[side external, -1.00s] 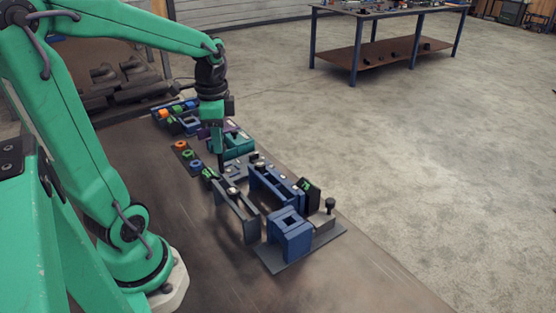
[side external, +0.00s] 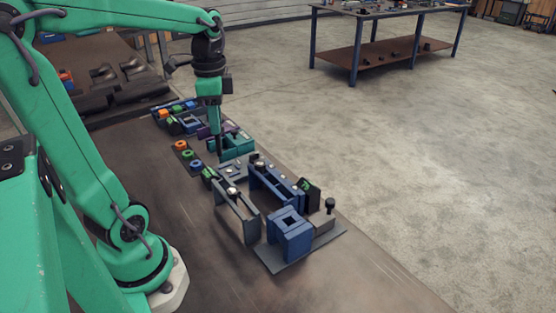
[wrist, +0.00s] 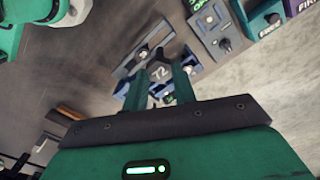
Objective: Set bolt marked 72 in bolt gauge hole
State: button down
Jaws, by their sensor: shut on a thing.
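My gripper (side external: 219,155) points down above the row of fixtures in the side view. In the wrist view my gripper (wrist: 160,78) has its two green fingers closed on the bolt marked 72 (wrist: 158,72), whose number faces the camera. The bolt is too small to make out in the side view. A grey plate (side external: 232,169) with small fittings lies just in front of my gripper. In the wrist view a grey plate (wrist: 209,36) shows a pale round fitting and a dark knob; I cannot tell for certain which is the gauge hole.
A blue block with a square opening (side external: 289,234) and upright blue and grey frames (side external: 236,216) stand in front. A teal block (side external: 237,146) is close by my gripper. Coloured nuts (side external: 188,155) lie to the left.

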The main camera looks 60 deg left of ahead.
jog(key=shift+r, duration=2.15)
jog(key=shift+w+d+f, duration=0.35)
jog(key=shift+w+d, duration=0.05)
jog(key=shift+d, duration=0.15)
jog(key=w+d+f+m, duration=0.2)
jog(key=d+f+m, duration=0.1)
jog(key=d, duration=0.6)
jog(key=w+d+f+m, duration=0.3)
jog(key=d+f, duration=0.3)
jog(key=d, duration=0.4)
jog(key=shift+f, duration=0.15)
jog(key=shift+f, duration=1)
jog(key=shift+f, duration=0.2)
